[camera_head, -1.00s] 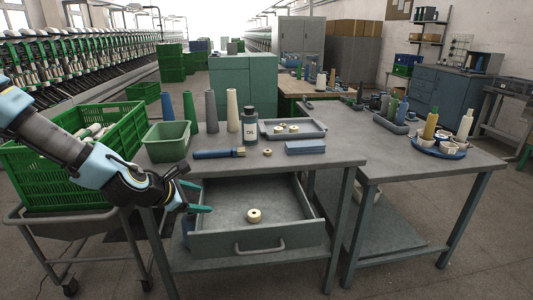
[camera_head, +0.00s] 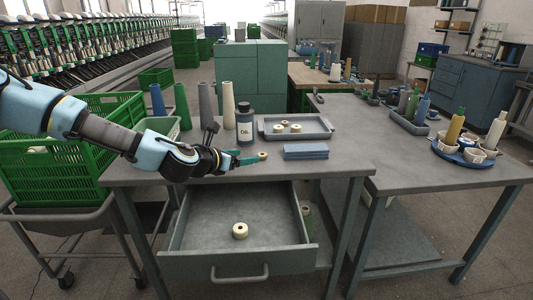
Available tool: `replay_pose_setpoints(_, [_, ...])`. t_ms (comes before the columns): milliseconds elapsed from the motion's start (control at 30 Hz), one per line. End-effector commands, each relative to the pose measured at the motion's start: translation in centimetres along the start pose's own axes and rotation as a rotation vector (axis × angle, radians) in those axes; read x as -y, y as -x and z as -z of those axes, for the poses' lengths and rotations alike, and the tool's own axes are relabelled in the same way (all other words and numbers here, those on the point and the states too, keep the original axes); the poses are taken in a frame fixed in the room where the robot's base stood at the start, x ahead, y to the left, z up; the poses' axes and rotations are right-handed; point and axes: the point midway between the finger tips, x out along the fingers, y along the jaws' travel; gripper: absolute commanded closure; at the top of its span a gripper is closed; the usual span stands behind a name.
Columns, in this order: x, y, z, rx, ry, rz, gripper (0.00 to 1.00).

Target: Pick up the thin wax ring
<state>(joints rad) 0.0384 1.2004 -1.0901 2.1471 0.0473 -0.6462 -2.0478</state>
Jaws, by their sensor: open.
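A small pale wax ring (camera_head: 262,156) lies on the grey bench top near its front edge. Three more pale rings (camera_head: 295,128) sit in the grey tray (camera_head: 325,134) behind it. Another pale ring (camera_head: 240,231), which looks thicker, lies in the open drawer (camera_head: 195,238) below the bench top. Which ring is thinnest is hard to tell at this size. My gripper (camera_head: 250,160), with green fingers, is open over the bench top. Its fingertips are just left of the lone bench ring; whether they touch it I cannot tell.
A blue stack (camera_head: 306,151) lies right of the bench ring. A green crate (camera_head: 60,170) stands left. The right bench's front is clear.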

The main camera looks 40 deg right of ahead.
Motion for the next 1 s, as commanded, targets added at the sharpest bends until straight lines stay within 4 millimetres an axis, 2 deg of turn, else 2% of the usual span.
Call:
replay_pose_setpoints(133, [0.1,-2.4,-0.2,-0.001,-0.001,0.001,0.24])
replay_pose_setpoints(433, [-0.1,-4.9,-0.2,-0.002,-0.002,0.001,0.24])
replay_pose_setpoints(700, [-0.3,-8.5,0.0,-0.001,-0.002,0.000,0.24])
replay_pose_setpoints(1000, [-0.4,-9.1,0.2,-0.002,-0.003,0.001,0.24])
